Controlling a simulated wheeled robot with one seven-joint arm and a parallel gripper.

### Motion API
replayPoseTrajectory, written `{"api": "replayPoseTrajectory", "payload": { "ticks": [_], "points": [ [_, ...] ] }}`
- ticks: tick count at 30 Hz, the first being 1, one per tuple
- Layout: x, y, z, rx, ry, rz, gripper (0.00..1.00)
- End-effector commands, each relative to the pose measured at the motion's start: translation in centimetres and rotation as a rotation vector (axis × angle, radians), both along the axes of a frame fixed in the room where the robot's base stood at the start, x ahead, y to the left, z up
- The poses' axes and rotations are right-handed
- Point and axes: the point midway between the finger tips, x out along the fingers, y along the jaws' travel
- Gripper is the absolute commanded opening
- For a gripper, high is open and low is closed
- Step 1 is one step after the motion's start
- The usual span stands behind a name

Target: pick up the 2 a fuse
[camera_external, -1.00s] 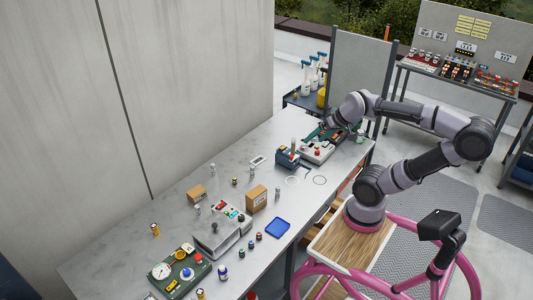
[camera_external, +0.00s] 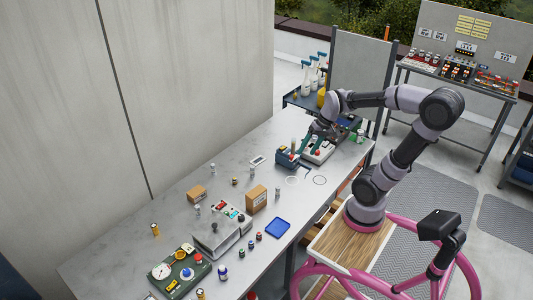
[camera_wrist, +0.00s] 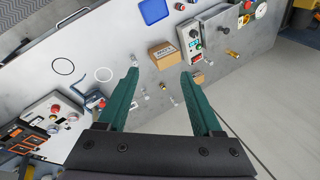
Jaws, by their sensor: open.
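My gripper (camera_external: 314,146) is over the far right part of the bench, near the blue tool block and the white device. Its two green fingers are spread wide with nothing between them, as the wrist view also shows (camera_wrist: 160,74). Several small fuse-like cylinders stand apart on the bench, including a grey one (camera_external: 212,168), another near the carton (camera_external: 277,192) and a brass one (camera_external: 155,230). In the wrist view small clear or silver pieces (camera_wrist: 163,87) lie on the bench beyond the fingers. The markings are too small to tell which is the 2 A fuse.
A cardboard carton (camera_external: 257,199), a grey control box (camera_external: 222,232), a blue tray (camera_external: 278,227) and a dark green gauge panel (camera_external: 179,272) stand on the bench. A blue tool block (camera_external: 287,158) and a white device (camera_external: 318,152) are beside my gripper. Bare bench (camera_external: 120,262) lies along the wall.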

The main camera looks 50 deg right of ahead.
Motion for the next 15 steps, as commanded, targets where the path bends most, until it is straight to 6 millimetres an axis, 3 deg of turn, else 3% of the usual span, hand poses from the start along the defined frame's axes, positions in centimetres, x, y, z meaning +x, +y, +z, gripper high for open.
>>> {"api": "replayPoseTrajectory", "payload": {
  "ticks": [3,15],
  "points": [
    [1.3,0.0,-3.1,0.109,0.159,-0.040,0.67],
    [5.4,-0.2,-11.7,0.569,0.547,-0.220,0.67]
  ]
}}
